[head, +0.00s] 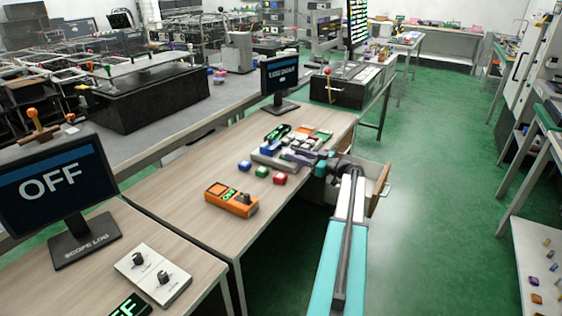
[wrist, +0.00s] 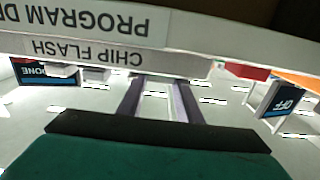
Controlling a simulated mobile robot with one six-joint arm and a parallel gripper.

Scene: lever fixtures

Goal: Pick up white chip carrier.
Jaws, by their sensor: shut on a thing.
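My gripper (head: 326,164) is at the right edge of the wooden table, at the cluster of small devices. In the wrist view my gripper (wrist: 160,88) has its two dark fingers a small way apart, with a pale patch between them. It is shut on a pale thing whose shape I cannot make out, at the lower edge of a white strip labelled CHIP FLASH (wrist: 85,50). I cannot tell the white chip carrier apart from the other pale pieces in the head view; my gripper and arm hide part of that spot.
An orange handheld device (head: 231,199) and small blue, green and red blocks (head: 262,171) lie left of my gripper. An open wooden drawer (head: 379,190) juts out at right. A monitor (head: 280,77) stands behind.

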